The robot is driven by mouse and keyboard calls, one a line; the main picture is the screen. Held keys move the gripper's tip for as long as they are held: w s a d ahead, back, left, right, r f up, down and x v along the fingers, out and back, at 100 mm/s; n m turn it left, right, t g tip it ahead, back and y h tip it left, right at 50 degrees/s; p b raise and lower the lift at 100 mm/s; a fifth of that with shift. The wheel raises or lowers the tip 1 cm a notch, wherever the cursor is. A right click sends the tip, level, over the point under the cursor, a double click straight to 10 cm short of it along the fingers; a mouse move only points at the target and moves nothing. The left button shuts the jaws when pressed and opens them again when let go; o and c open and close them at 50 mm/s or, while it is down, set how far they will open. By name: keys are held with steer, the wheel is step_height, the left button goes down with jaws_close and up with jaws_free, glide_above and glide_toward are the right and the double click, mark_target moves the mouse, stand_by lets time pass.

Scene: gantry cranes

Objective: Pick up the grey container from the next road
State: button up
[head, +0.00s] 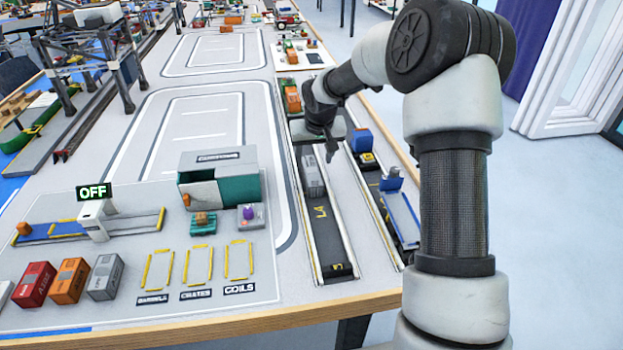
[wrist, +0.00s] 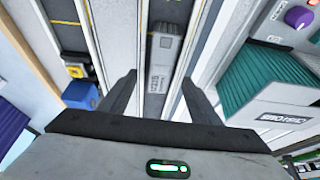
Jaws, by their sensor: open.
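A grey container (head: 313,180) lies lengthwise in the dark road marked L4 (head: 327,245), right of the middle in the head view. In the wrist view the grey container (wrist: 162,58) lies on the dark strip, centred in the gap between the fingers. My gripper (head: 328,150) is open and empty over the far end of the container. Its two spread fingers (wrist: 159,82) show in the wrist view, apart from the container; the exact height above it is hard to tell. Another grey container (head: 106,277) stands at the left front.
An orange container (head: 70,280) and a red one (head: 35,284) stand beside the left grey container. A teal-and-grey customs shed (head: 222,177) stands left of the road. A blue block (head: 361,140) and a blue flatbed (head: 402,215) occupy the lane to the right.

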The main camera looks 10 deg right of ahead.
mark_target(312, 170)
steer(key=shift+b+x, duration=0.7)
steer(key=shift+x, duration=2.3)
steer(key=c, duration=1.2)
